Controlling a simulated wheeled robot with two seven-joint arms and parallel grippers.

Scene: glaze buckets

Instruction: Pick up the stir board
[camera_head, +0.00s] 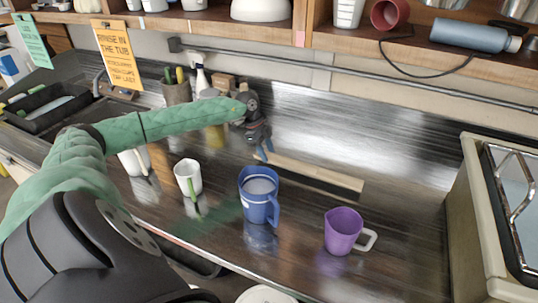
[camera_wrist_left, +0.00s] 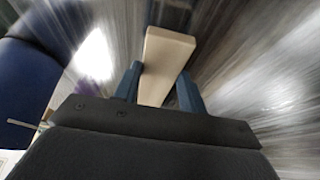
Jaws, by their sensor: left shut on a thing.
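The stir board (camera_head: 315,174) is a long pale wooden slat that reaches to the right from my left gripper (camera_head: 262,154) in the head view. My left gripper is shut on its left end, with blue fingers on both sides. The left wrist view shows the board (camera_wrist_left: 166,58) between the two fingers (camera_wrist_left: 157,88). The head view does not make clear whether the board touches the counter. My right gripper is not in view.
A beige appliance (camera_head: 467,220) is at the right. The counter's back right is clear.

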